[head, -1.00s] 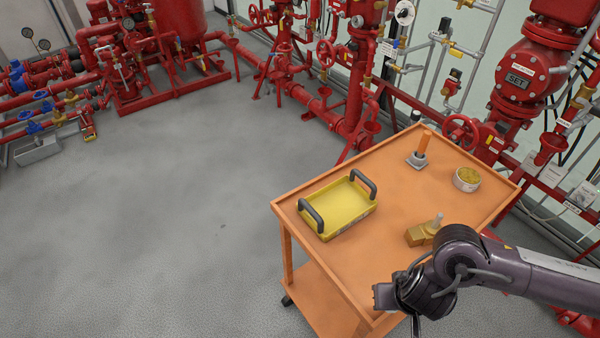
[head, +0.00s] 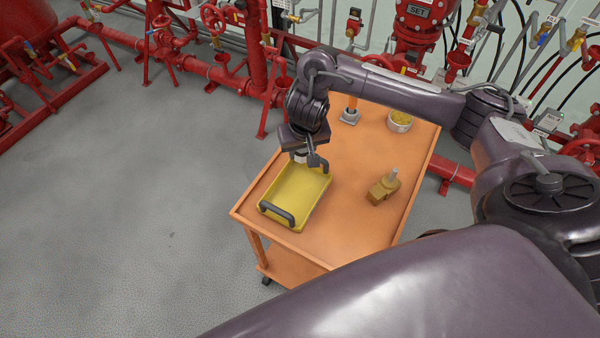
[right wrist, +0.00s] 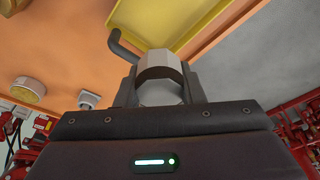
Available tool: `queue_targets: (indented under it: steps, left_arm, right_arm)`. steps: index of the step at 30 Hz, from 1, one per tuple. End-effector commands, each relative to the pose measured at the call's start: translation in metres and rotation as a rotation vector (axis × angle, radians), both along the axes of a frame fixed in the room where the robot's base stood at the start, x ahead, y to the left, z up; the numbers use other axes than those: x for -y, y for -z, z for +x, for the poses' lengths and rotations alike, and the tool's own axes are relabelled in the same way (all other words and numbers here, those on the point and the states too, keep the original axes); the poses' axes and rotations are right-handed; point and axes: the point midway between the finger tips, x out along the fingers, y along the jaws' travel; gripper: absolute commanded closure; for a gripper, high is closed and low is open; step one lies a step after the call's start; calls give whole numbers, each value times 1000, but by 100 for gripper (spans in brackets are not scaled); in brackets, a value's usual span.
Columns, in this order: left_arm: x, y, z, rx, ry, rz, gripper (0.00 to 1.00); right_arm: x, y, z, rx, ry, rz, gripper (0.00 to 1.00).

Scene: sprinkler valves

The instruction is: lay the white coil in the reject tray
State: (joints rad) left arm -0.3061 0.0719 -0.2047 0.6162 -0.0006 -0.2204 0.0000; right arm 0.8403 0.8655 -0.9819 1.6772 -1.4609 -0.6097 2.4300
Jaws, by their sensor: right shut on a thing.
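The yellow reject tray (head: 300,186) with two dark handles lies on the orange cart. In the right wrist view its yellow edge (right wrist: 205,22) and a dark handle show beyond the fingers. My right gripper (head: 301,158) hangs over the tray's far end, near the far handle. The coil is held above the tray; the exact gap is hard to tell. In the head view the coil is mostly hidden by the gripper. My left gripper is not in view.
Red pipework (head: 255,60) stands beyond. The cart's front right is bare where visible.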

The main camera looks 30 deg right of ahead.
Motion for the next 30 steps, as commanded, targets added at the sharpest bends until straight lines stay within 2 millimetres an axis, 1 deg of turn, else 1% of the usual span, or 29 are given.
queue_targets:
  steps: [1,6,9,12,17,20,21,22,25,27,30]
  left_arm:
    - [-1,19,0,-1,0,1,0]
    - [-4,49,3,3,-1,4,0]
    - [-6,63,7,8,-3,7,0]
    - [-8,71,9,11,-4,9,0]
    - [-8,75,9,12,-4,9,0]
    - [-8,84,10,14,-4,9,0]
    - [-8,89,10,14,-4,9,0]
    - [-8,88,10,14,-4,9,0]
    - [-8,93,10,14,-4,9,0]
    - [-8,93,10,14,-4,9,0]
    - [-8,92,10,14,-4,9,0]
  right_arm:
    - [-1,26,-2,-5,3,4,100]
    - [-1,72,-1,-3,2,3,100]
    - [-1,92,0,-1,2,3,100]
    - [-1,103,0,0,1,1,100]
    - [0,109,1,2,1,0,100]
    - [-1,121,0,1,0,1,100]
    - [-1,128,0,-1,1,1,100]
    - [-1,131,0,-1,1,0,100]
    - [0,145,0,-1,1,0,100]
    - [0,149,0,1,0,0,100]
    - [0,148,0,1,0,-1,100]
